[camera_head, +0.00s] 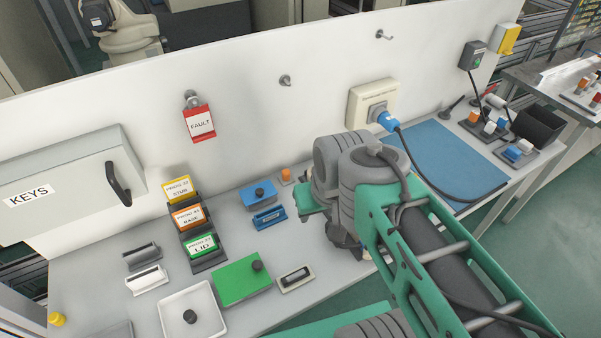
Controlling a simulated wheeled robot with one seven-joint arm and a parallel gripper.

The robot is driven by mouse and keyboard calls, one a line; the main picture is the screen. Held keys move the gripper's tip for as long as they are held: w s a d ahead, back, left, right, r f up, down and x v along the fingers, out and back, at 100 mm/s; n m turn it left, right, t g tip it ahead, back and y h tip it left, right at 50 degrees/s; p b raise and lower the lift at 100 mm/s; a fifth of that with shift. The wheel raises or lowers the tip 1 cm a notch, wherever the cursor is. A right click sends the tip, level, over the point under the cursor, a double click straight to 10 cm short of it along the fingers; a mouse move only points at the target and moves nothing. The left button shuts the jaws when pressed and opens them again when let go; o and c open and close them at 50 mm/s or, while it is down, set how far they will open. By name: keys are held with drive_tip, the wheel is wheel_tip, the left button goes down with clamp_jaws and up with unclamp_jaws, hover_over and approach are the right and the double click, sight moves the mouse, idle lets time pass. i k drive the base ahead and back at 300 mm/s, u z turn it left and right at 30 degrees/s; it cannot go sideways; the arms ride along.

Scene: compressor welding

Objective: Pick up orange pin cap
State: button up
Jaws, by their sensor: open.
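An orange cap (286,173) stands on a small flat base at the back of the white table, just left of my arm. Another small orange piece (491,117) sits among white and blue pieces on a dark holder at the right end of the table; I cannot tell which is the pin cap. My gripper (352,251) points down over the middle of the table, in front of and to the right of the nearer orange cap. It is open, and mostly hidden by my wrist and arm. I see nothing held.
Left of my arm are a green box (240,279), a white tray (176,312), blue blocks (259,194) and a rack of labelled cards (186,215). A blue mat (438,152) lies to the right, crossed by the cable from a blue plug (386,120). A white wall panel (250,110) stands behind.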

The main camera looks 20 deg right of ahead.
sight(285, 173)
drive_tip(key=u, duration=3.55)
drive_tip(key=k, duration=1.1)
drive_tip(key=z, duration=0.4)
